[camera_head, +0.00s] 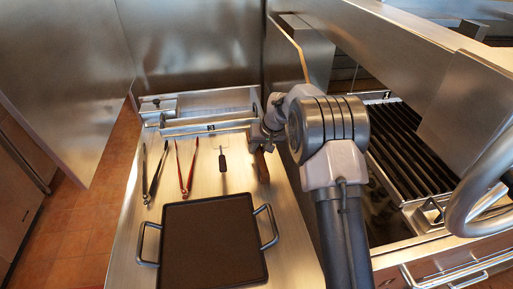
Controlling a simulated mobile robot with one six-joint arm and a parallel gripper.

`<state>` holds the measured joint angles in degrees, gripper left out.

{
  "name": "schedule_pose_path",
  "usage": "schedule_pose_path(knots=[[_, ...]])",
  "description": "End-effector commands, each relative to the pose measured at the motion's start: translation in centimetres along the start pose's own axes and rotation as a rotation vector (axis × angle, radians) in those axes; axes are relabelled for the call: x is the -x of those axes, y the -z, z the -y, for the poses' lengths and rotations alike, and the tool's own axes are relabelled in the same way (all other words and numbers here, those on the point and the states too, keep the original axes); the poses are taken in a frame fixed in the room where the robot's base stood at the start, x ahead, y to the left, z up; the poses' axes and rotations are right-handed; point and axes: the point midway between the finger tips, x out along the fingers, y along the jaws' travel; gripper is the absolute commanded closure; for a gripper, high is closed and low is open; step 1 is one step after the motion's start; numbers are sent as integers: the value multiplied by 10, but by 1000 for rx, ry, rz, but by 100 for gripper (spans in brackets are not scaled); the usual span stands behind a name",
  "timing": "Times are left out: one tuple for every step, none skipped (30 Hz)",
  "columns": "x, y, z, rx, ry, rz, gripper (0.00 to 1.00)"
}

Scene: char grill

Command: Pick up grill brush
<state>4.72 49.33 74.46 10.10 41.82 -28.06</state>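A brown, wooden-looking handle (262,166), which looks like the grill brush, lies on the steel side counter (190,190), at its right edge. Its upper end is hidden under my gripper, so I cannot see a brush head. My gripper (258,139) is at the far end of my arm, just above or at the upper end of this handle. I cannot tell whether it touches the handle. The fingers are small and partly covered by my wrist, so their opening does not show.
Black tongs (154,172), red tongs (187,169) and a small dark-headed tool (222,161) lie left of the handle. A dark griddle pan (213,245) fills the near counter. Steel rails (210,122) stand behind. The grill grate (410,145) is to the right.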

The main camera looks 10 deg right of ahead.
Motion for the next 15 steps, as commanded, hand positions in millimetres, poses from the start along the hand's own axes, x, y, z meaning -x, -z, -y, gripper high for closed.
schedule_pose_path(knots=[[0, 0, 0, 0, 0, 0, 100], [0, 0, 0, 0, 0, 0, 100], [0, 0, 0, 0, 0, 0, 100], [0, 0, 0, 0, 0, 0, 100], [0, 0, 0, 0, 0, 0, 100], [0, 0, 0, 0, 0, 0, 100], [0, 0, 0, 0, 0, 0, 100], [0, 0, 0, 0, 0, 0, 100], [1, 0, 0, 0, 0, 0, 100], [4, 2, 1, 0, 0, 0, 100], [8, 3, 1, 0, 0, 0, 100], [14, 7, 3, 0, 0, -2, 100], [21, 10, 4, 1, 0, -3, 100], [30, 13, 6, 2, 0, -4, 100], [41, 18, 9, 2, 0, -4, 100]])
